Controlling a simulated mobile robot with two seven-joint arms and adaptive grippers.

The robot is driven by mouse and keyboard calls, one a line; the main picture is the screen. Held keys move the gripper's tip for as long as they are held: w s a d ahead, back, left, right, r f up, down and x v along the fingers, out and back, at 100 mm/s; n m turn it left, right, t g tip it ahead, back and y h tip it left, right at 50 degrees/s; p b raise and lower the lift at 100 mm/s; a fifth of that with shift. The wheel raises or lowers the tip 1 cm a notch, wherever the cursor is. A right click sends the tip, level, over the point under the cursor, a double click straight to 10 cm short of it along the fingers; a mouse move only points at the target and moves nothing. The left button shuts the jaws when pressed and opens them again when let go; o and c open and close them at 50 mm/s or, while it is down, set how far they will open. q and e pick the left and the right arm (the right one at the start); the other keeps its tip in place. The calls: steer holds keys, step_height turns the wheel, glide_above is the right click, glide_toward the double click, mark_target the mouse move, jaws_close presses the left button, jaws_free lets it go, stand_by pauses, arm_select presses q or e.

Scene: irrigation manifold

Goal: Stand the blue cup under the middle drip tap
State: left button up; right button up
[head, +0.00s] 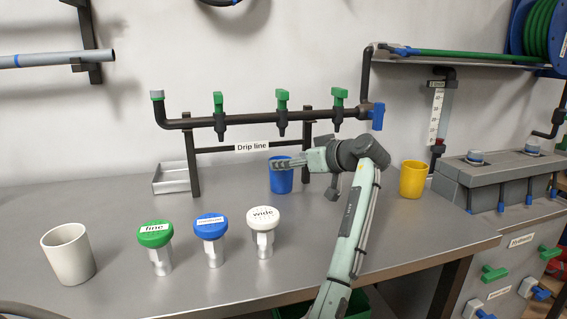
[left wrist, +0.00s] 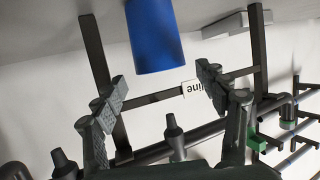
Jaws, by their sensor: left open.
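The blue cup (head: 281,180) stands upright on the steel bench, below the middle drip tap (head: 282,103) in the head view. I cannot tell whether it is exactly under the nozzle. My left gripper (head: 288,161) is at the cup's upper part and hides some of its rim. In the left wrist view the blue cup (left wrist: 154,38) appears inverted, in the gap ahead of the open fingers (left wrist: 162,82), with no clear contact. The middle tap's nozzle (left wrist: 173,132) shows there too. My right gripper is not in view.
The drip line pipe (head: 250,120) runs above on posts. A yellow cup (head: 412,179) stands to the right, a white cup (head: 68,253) front left. Green (head: 155,234), blue (head: 209,226) and white (head: 263,219) knobbed nozzles stand in front. A grey tray (head: 171,184) lies behind left.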

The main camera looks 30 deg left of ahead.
arm_select(q)
steer(key=v, duration=0.7)
steer(key=shift+d+r, duration=0.2)
steer(key=shift+d, duration=0.1)
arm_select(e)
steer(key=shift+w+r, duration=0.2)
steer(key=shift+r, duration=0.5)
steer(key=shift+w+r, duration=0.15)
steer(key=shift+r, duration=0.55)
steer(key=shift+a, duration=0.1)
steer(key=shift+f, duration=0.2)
